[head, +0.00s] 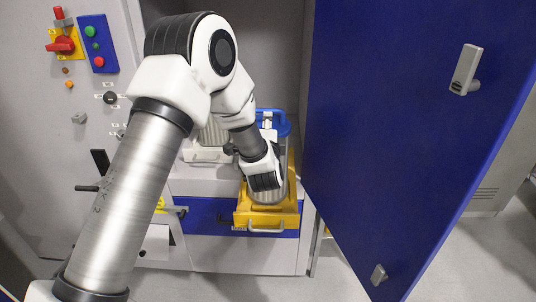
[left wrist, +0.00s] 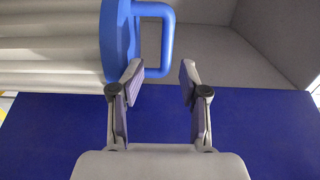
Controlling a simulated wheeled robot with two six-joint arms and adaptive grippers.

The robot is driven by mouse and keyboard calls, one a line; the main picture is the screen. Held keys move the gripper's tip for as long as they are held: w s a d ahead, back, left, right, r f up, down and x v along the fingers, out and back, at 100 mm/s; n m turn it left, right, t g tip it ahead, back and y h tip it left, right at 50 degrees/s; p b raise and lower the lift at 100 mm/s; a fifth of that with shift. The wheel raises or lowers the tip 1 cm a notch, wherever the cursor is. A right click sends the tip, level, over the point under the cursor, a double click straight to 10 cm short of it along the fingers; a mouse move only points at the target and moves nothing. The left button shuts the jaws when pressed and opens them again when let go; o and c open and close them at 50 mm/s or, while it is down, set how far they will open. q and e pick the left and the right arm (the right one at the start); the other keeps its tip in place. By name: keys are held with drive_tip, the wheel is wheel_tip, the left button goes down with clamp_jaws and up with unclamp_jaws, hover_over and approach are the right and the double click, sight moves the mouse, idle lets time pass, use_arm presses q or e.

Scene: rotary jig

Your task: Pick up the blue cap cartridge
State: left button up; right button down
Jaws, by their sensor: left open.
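The blue cap (left wrist: 116,38) of the cartridge shows at the top of the left wrist view, with a blue loop handle (left wrist: 167,45) standing out to its right. A pale ridged body lies to the left of the cap. My left gripper (left wrist: 160,76) is open, and its fingertips appear on either side of the handle's lower end. I cannot tell whether they touch it. In the head view, a blue part (head: 284,122) shows partly behind my left arm, which hides most of the area around the gripper. My right gripper is not in view.
A large blue door (head: 405,120) stands open to the right of my left arm. A yellow drawer tray (head: 288,219) with a metal handle sits below the arm. A control panel (head: 97,42) with buttons and a red switch (head: 66,46) are at the upper left.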

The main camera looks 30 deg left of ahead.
sight(280, 123)
use_arm(q)
drive_tip(key=shift+w+a+r+p, duration=0.15)
drive_tip(key=shift+w+r+p, duration=0.2)
drive_tip(key=shift+r, duration=0.1)
drive_tip(key=shift+w+a+r+p, duration=0.1)
drive_tip(key=shift+w+r+p, duration=0.15)
drive_tip(key=shift+r, duration=0.2)
drive_tip(key=x, duration=0.2)
drive_tip(key=f+p+x, duration=0.1)
drive_tip(key=x, duration=0.2)
drive_tip(key=shift+w+a+f, duration=0.1)
drive_tip(key=shift+a+f, duration=0.05)
drive_tip(key=shift+a, duration=0.1)
drive_tip(key=shift+d, duration=0.15)
drive_tip(key=shift+s+d+r, duration=0.1)
drive_tip(key=shift+s+r, duration=0.15)
drive_tip(key=shift+c, duration=1)
drive_tip(key=c, duration=0.5)
drive_tip(key=shift+w+f, duration=0.1)
drive_tip(key=shift+f, duration=0.05)
clamp_jaws()
drive_tip(key=shift+r, duration=0.2)
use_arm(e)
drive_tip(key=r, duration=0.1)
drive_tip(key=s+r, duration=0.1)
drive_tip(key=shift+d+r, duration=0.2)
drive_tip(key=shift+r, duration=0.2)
